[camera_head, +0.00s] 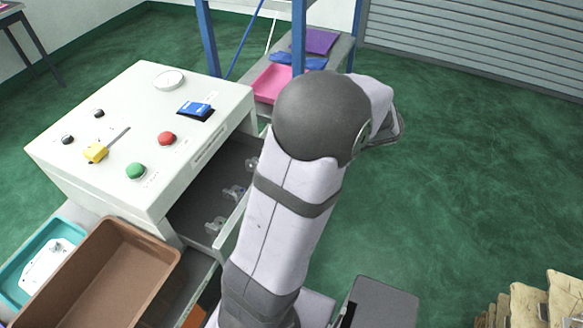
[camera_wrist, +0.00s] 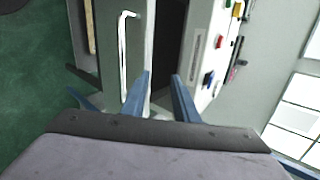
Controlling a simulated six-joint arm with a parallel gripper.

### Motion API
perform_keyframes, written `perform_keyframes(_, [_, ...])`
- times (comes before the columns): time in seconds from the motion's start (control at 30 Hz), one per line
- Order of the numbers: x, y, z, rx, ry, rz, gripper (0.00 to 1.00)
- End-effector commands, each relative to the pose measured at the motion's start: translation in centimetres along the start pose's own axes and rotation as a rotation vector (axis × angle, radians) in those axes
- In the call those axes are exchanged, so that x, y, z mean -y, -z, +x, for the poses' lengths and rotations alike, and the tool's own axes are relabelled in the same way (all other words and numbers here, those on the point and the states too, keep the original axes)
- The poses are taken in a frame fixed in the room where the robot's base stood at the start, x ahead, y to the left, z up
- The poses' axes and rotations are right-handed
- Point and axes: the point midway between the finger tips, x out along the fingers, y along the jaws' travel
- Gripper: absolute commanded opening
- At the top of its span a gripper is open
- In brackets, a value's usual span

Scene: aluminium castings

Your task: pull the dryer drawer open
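The dryer (camera_head: 215,110) is a white cabinet with buttons on its sloped top. Its drawer (camera_head: 190,212) stands out from the right side, showing a dark inside with several small metal castings (camera_head: 234,192). My arm hides part of the drawer front in the head view. In the wrist view the grey drawer front (camera_wrist: 107,70) carries a long pale bar handle (camera_wrist: 123,55), and a dark gap shows between front and cabinet. My gripper (camera_wrist: 161,74) is open, its two blue fingers apart with nothing visibly held. The handle lies left of both fingers. My gripper is hidden in the head view.
A brown bin (camera_head: 110,275) and a teal tray (camera_head: 38,262) stand at the lower left. A rack with blue posts and a pink tray (camera_head: 272,83) is behind. The green floor on the right is clear.

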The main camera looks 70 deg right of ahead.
Motion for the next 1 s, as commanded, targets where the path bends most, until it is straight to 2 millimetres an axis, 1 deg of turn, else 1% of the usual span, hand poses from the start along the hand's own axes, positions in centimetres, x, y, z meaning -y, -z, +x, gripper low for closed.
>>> perform_keyframes(0.03, [0.0, -1.2, 0.4, 0.041, -0.083, 0.005, 0.29])
perform_keyframes(0.17, [-1.2, -2.2, 0.4, 0.071, -0.311, 0.010, 0.29])
perform_keyframes(0.3, [-1.8, -1.9, -0.7, 0.037, -0.523, -0.011, 0.29])
perform_keyframes(0.4, [-1.8, -1.3, -1.4, -0.003, -0.623, -0.032, 0.29])
perform_keyframes(0.53, [-1.7, -0.6, -2.0, -0.043, -0.690, -0.049, 0.29])
perform_keyframes(0.73, [-1.8, -0.4, -2.2, -0.057, -0.711, -0.053, 0.29])
perform_keyframes(0.87, [-2.2, -0.4, -1.7, -0.055, -0.710, -0.051, 0.29])
perform_keyframes(1.0, [-3.1, -0.4, -0.7, -0.051, -0.710, -0.050, 0.29])
